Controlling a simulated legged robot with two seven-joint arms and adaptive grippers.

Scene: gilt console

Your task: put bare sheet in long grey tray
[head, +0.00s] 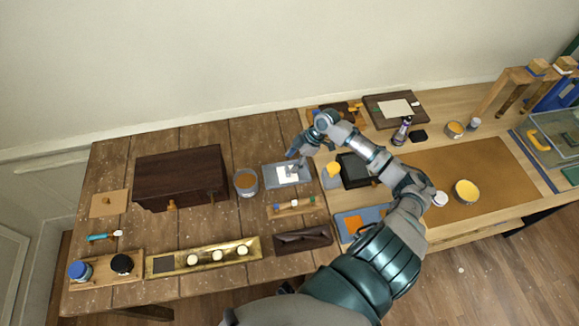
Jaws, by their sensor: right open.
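A white sheet (288,177) lies flat over the middle of a grey tray (272,182), in the centre of the head view. Another pale sheet (395,109) lies on a dark board at the back right. My left gripper is not in view.
A dark brown box (180,176) stands left of a tin (246,182). In front are a gold tray (203,256) with white round items, a dark tray (303,239) and a small wooden rack (291,207). A blue-grey tray (343,229) holds an orange piece. Bare wood shows around the tin.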

